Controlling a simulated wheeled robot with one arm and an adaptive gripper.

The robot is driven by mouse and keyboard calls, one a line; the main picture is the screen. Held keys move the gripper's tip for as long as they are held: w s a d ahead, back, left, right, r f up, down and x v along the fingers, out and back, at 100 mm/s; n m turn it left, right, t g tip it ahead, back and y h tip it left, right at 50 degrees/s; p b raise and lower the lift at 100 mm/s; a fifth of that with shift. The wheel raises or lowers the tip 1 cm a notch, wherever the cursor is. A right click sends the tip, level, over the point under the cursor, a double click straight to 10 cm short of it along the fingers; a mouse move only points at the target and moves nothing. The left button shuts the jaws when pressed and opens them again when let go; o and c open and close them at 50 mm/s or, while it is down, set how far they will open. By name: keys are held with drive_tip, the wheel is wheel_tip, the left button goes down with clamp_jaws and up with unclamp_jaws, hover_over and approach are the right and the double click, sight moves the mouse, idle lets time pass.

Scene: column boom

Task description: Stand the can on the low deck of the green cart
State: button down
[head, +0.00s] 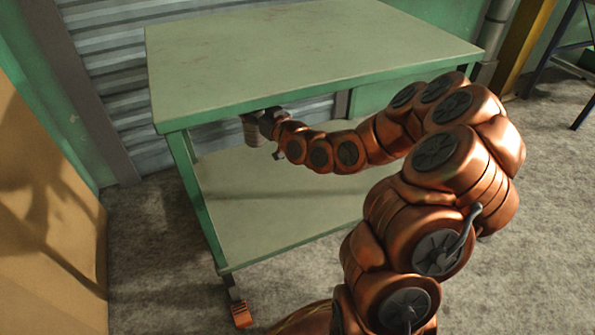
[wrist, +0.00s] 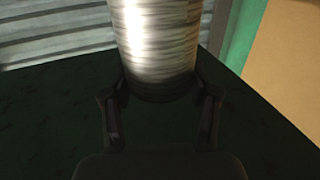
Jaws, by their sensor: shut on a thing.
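The green cart has a top deck (head: 310,50) and a low deck (head: 270,200). My gripper (head: 262,122) is between the two decks, just under the top deck's front edge. It is shut on the can (head: 253,131), a ribbed grey metal cylinder.
A cart leg (head: 200,205) stands left of the can. A tan panel (head: 50,210) is at the far left, and a corrugated shutter (head: 115,60) is behind the cart. The visible low deck is bare. A dark metal frame (head: 575,60) stands at the far right.

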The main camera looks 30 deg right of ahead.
drive_tip(key=s+d+f+p, duration=0.2)
drive_tip(key=s+d+f, duration=0.2)
drive_tip(key=d+f, duration=0.45)
drive_tip(key=s+d+f+p, duration=0.1)
drive_tip(key=s+d+f, duration=0.4)
drive_tip(key=d, duration=0.7)
drive_tip(key=s+a+f+n+g+y+p, duration=0.1)
drive_tip(key=s+a+f+n+y+p, duration=0.1)
drive_tip(key=s+f, duration=0.4)
drive_tip(key=s+a+f+n+g+y+p, duration=0.1)
drive_tip(key=s+a+f+y+p, duration=0.2)
drive_tip(key=s, duration=0.6)
drive_tip(key=w+d+f+b, duration=0.1)
drive_tip(key=w+f+b, duration=0.1)
drive_tip(key=w, duration=0.6)
drive_tip(key=w+d+f+b, duration=0.1)
drive_tip(key=w+f+b, duration=0.1)
drive_tip(key=w+f, duration=0.2)
drive_tip(key=shift+w, duration=1.9)
drive_tip(key=shift+f+b, duration=0.2)
drive_tip(key=shift+b, duration=0.2)
drive_tip(key=shift+c, duration=1.4)
unclamp_jaws()
